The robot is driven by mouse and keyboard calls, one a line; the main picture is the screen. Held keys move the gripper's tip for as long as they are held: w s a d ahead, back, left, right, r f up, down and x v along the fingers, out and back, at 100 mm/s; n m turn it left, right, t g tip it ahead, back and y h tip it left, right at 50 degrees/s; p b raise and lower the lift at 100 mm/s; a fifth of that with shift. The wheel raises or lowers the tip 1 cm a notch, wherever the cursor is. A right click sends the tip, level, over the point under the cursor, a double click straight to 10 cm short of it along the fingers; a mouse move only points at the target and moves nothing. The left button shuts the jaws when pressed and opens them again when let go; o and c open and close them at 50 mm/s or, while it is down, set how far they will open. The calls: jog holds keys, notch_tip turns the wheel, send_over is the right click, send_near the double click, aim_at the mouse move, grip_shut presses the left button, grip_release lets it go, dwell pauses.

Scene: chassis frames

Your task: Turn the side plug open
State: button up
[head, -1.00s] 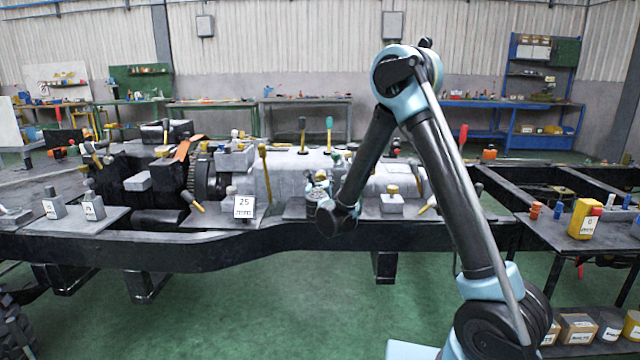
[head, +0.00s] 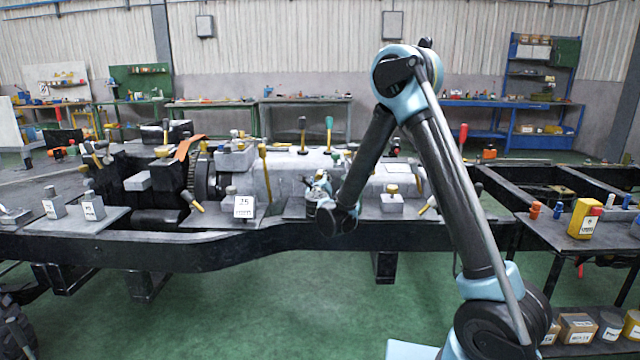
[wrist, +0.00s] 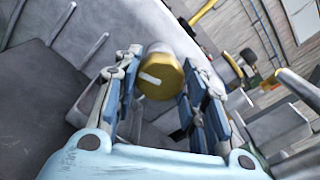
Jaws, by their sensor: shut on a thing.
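The side plug (wrist: 165,84) is a round gold cap with a short white mark on its face, seen in the wrist view. It sits at the end of a pale round boss on the grey housing. My gripper (wrist: 163,68) has one blue-padded finger on each side of the plug and is shut on it. The white mark lies slightly tilted, close to level in the wrist picture. In the head view my gripper (head: 320,188) is at the near side of the grey gearbox housing (head: 286,172), and the plug is hidden there.
A grey block with a yellow top (head: 391,201) is close on the right. Upright levers, such as the yellow-handled one (head: 264,165), rise from the housing. The green floor (head: 260,310) in front is clear.

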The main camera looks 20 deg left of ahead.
jog(key=n, duration=0.6)
jog(key=shift+a+n, duration=0.1)
jog(key=shift+n, duration=0.2)
jog(key=n, duration=0.6)
jog(key=shift+s, duration=0.1)
jog(key=shift+f+n, duration=0.1)
jog(key=shift+n, duration=0.3)
jog(key=o, duration=1.1)
jog(key=shift+c, duration=0.2)
jog(key=v, duration=1.1)
jog(key=shift+s, duration=0.4)
